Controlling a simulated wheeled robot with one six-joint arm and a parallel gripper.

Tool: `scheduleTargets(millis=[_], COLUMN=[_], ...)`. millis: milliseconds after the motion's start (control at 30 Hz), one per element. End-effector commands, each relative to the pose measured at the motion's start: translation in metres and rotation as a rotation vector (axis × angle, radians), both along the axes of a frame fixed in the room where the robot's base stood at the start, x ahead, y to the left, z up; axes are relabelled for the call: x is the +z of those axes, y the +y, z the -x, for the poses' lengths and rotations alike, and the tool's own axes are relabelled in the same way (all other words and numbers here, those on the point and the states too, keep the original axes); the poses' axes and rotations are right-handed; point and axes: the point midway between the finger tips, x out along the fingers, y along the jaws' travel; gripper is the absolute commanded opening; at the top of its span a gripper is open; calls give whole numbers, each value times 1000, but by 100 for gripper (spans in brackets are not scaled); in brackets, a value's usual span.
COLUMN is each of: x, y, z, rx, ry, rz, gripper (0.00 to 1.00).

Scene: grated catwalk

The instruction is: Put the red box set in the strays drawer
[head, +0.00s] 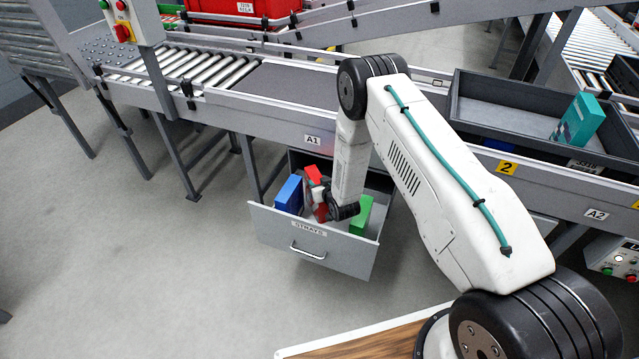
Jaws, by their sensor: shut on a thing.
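The grey drawer labelled STRAYS (345,252) is pulled open below the conveyor at A1. A red box (313,174) is inside the drawer's outline, between a blue box and a green box, and partly covered by my gripper. My gripper (317,196) reaches down into the drawer from above and is shut on the red box. I cannot tell whether the red box touches the drawer floor.
A blue box (289,194) stands at the drawer's left and a green box (361,215) at its right. A grey tray (483,122) on the conveyor holds a teal box (578,120). A red crate (243,8) is at the back. The floor left of the drawer is clear.

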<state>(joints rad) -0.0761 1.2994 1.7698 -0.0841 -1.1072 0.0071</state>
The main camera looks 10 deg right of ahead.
Motion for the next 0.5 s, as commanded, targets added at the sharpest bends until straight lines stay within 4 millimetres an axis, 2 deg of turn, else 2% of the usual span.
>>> scheduleTargets(millis=[233,267,300,500], x=[-3,-3,-3,-3], y=[0,0,0,0], z=[0,0,0,0], rx=[0,0,0,0], ry=[-1,1,1,1], rz=[0,0,0,0], gripper=[0,49,60,62])
